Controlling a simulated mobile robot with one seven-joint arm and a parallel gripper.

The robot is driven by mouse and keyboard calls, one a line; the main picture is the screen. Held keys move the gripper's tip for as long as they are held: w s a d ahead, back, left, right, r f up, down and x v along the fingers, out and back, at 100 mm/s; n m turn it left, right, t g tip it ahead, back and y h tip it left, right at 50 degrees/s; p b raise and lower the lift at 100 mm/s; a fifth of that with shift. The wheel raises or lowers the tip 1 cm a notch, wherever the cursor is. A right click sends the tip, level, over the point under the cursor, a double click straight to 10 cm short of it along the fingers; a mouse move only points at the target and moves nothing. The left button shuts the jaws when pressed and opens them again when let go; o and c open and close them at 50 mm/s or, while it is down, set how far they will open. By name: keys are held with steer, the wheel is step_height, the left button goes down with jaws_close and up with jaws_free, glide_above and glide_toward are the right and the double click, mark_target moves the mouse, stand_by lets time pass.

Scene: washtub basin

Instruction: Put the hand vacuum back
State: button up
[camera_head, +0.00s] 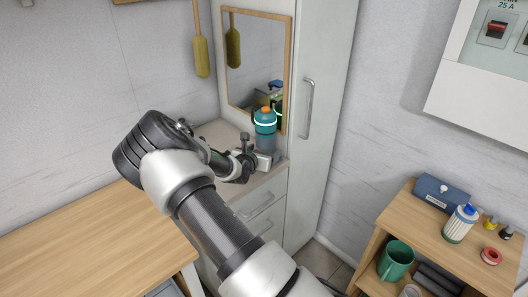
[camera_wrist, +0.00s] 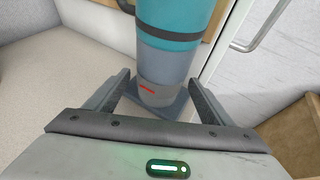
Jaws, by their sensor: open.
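The hand vacuum (camera_head: 265,122) is a teal and grey upright cylinder with an orange top. It stands on the cabinet counter in front of the mirror. In the wrist view its teal and grey body (camera_wrist: 172,62) rises between my fingers, and its foot meets a flat dark grey-blue base (camera_wrist: 178,108). My gripper (camera_head: 266,160) is low at the vacuum's lower part. In the wrist view my gripper (camera_wrist: 160,92) is open, with one finger on each side of the grey lower body and gaps visible. The vacuum's top is outside the wrist view.
The mirror (camera_head: 240,60) and the tall cabinet door with its handle (camera_head: 308,105) stand close behind and to the right. A wooden table (camera_head: 85,245) is at left. A wooden shelf (camera_head: 405,215) at right holds a bottle (camera_head: 460,224), a blue box (camera_head: 440,193) and a green mug (camera_head: 395,262).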

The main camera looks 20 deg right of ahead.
steer(key=v, duration=1)
steer(key=shift+s+a+r+p, duration=0.1)
steer(key=shift+s+a+p, duration=0.15)
steer(key=shift+a+p, duration=0.1)
steer(key=shift+s+r, duration=0.2)
steer(key=s+d+r+m+g, duration=0.4)
steer(key=s+r+m+g, duration=0.2)
steer(key=s+r+m, duration=0.9)
steer(key=s+a+r+m+t+y, duration=0.1)
steer(key=s+a+r+m+y, duration=0.2)
steer(key=s+a+m, duration=0.3)
steer(key=s+a+r+m+y, duration=0.4)
steer(key=s+a+m+y, duration=0.2)
steer(key=s+a, duration=0.4)
steer(key=s, duration=0.3)
steer(key=shift+r+t, duration=0.15)
steer(key=shift+t, duration=0.25)
